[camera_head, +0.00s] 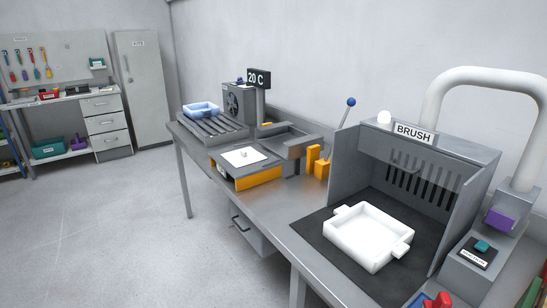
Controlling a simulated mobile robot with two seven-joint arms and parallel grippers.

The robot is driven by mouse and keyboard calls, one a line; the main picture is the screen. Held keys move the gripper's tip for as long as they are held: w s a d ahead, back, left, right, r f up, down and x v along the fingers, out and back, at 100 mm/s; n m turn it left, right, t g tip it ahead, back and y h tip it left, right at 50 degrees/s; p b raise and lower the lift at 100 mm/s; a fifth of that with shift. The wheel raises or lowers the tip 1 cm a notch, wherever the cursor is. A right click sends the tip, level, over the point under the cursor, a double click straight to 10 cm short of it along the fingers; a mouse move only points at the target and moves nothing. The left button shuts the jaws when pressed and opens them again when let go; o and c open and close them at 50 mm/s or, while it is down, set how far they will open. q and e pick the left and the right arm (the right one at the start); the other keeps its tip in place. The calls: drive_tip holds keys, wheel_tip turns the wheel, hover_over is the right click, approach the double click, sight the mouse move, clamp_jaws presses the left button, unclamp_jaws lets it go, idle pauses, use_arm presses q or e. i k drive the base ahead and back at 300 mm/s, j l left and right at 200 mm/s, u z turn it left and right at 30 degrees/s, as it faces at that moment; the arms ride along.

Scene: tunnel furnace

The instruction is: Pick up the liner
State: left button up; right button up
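I cannot tell for sure which thing is the liner. A thin white square sheet (243,157) with a small raised white piece on it lies on a grey block with an orange front, mid-bench. A white, open, square tray (369,238) with side lugs sits on a black mat (314,237) in front of the slotted booth marked BRUSH. It looks empty. Neither of my grippers shows in this view.
The steel bench (268,214) runs from front right to back left. A light-blue tray (201,109) sits on rollers at its far end. A lever with a blue ball (350,102) stands mid-bench. A cabinet (141,85) is far left. Open floor lies left.

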sight(246, 156)
drive_tip(key=j+z, duration=0.1)
drive_tip(key=z, duration=0.25)
drive_tip(key=i+j+z, duration=0.1)
drive_tip(key=z, duration=0.3)
drive_tip(key=j+z, duration=0.15)
drive_tip(key=z, duration=0.2)
drive_tip(key=j+z, duration=0.3)
drive_tip(key=k+j+z, duration=0.1)
drive_tip(key=j+z, duration=0.2)
drive_tip(key=j, duration=0.2)
drive_tip(key=k+j+z, duration=0.15)
drive_tip(key=j, duration=0.25)
drive_tip(key=j+z, duration=0.2)
drive_tip(key=j, duration=0.25)
drive_tip(key=k+j, duration=0.15)
drive_tip(key=j, duration=0.2)
drive_tip(key=k+j, duration=0.1)
drive_tip(key=j, duration=0.2)
drive_tip(key=k+j, duration=0.15)
drive_tip(key=j, duration=0.2)
drive_tip(key=k+j+z, duration=0.1)
drive_tip(key=j, duration=0.25)
drive_tip(key=k+j, duration=0.15)
drive_tip(key=j, duration=0.15)
